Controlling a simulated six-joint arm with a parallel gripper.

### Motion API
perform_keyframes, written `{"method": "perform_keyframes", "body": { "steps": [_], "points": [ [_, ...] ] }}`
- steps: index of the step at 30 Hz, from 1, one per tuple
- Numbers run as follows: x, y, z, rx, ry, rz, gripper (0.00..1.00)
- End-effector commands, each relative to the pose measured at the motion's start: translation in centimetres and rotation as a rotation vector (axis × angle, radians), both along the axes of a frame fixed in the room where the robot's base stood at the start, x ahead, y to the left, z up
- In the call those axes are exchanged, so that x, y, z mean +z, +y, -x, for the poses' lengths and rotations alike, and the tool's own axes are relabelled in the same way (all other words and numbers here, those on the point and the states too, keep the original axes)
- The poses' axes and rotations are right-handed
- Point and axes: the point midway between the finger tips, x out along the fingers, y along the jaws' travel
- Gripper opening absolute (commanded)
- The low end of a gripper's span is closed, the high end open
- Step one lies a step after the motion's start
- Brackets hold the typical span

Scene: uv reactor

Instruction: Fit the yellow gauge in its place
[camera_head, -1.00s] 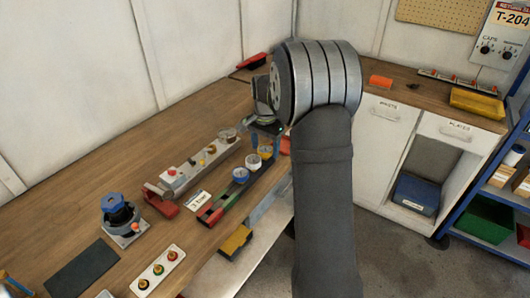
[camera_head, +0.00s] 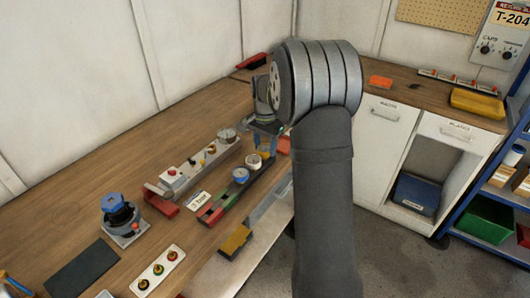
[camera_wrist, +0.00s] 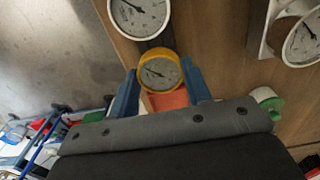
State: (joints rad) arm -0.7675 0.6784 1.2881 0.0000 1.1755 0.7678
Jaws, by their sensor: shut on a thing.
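The yellow gauge (camera_wrist: 160,73) has a round dial with a yellow rim and sits between the two blue fingers of my gripper (camera_wrist: 161,86) in the wrist view. My gripper is shut on it. In the head view the gauge shows as a small yellow patch (camera_head: 265,154) below my gripper (camera_head: 264,142), partly hidden by the fingers. The grey block (camera_head: 196,165) on the bench carries a gauge (camera_head: 228,135) at its far end, also in the wrist view (camera_wrist: 303,42). I cannot tell which spot is the yellow gauge's place.
A white-rimmed gauge (camera_head: 254,161) and a blue-rimmed gauge (camera_head: 240,175) stand in a dark rack (camera_head: 222,200) near the held gauge. A blue-knobbed valve (camera_head: 120,217) stands at the left. Bare wooden bench (camera_head: 100,165) lies behind the grey block.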

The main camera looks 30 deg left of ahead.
Motion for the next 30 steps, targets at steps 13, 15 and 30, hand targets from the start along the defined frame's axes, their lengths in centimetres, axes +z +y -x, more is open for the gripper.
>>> {"method": "perform_keyframes", "body": {
  "steps": [13, 15, 30],
  "points": [
    [2.6, 0.0, 0.0, 0.000, -0.002, -0.002, 0.24],
    [3.0, 0.0, 0.0, 0.000, -0.001, -0.001, 0.24],
    [4.3, 0.0, 0.0, 0.000, 0.000, 0.000, 0.24]
  ]
}}
